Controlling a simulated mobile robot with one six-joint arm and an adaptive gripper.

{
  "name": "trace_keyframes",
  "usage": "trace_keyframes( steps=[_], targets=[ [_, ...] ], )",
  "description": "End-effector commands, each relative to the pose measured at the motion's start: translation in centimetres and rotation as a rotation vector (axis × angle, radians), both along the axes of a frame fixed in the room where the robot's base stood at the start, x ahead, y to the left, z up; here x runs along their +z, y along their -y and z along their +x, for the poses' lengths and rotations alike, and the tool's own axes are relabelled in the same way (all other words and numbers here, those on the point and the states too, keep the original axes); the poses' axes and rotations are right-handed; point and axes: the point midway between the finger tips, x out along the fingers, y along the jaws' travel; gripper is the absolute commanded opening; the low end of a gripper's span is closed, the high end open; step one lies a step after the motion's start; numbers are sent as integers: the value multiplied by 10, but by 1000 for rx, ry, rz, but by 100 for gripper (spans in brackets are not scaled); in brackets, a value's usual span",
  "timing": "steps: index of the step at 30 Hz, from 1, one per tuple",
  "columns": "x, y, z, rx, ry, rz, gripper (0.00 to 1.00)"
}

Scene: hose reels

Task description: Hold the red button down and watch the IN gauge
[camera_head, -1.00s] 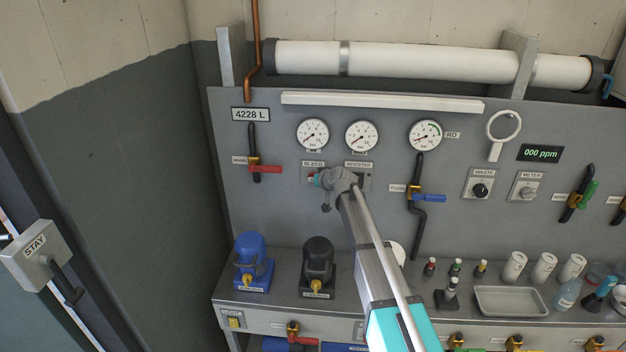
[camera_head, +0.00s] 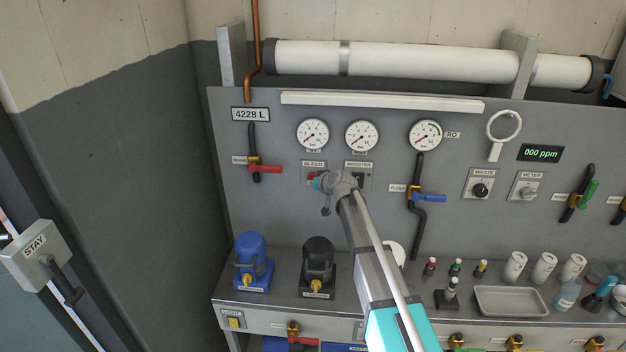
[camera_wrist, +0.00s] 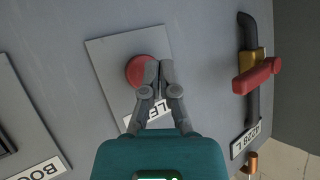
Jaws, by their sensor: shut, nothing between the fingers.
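The red button (camera_wrist: 144,69) sits on a grey plate labelled BLEED (camera_head: 314,164), below the left gauge (camera_head: 313,134). In the wrist view its right part is behind my fingertips. My gripper (camera_wrist: 159,69) is shut and empty, its tips over the button's right side; I cannot tell if they touch it or press it. In the head view my gripper (camera_head: 320,182) is at the plate, just right of the visible red. The middle gauge (camera_head: 361,136) is beside the left one. Both needles point low left; their small labels are too small to read.
The BOOSTER plate (camera_head: 358,166) is close to the right, partly behind my wrist. A red valve handle (camera_head: 265,169) sticks out on the left. The right gauge (camera_head: 425,135) is marked RO. A blue pump (camera_head: 253,262) and black pump (camera_head: 318,266) stand on the bench below.

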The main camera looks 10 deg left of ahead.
Motion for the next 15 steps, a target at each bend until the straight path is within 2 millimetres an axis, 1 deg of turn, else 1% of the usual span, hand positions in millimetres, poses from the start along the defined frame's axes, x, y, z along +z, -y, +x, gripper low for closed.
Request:
trace_keyframes(
  steps=[10, 15],
  targets=[
    [0, 0, -1, 0, 0, 0, 0],
    [0, 0, -7, 0, 0, 0, 0]
  ],
)
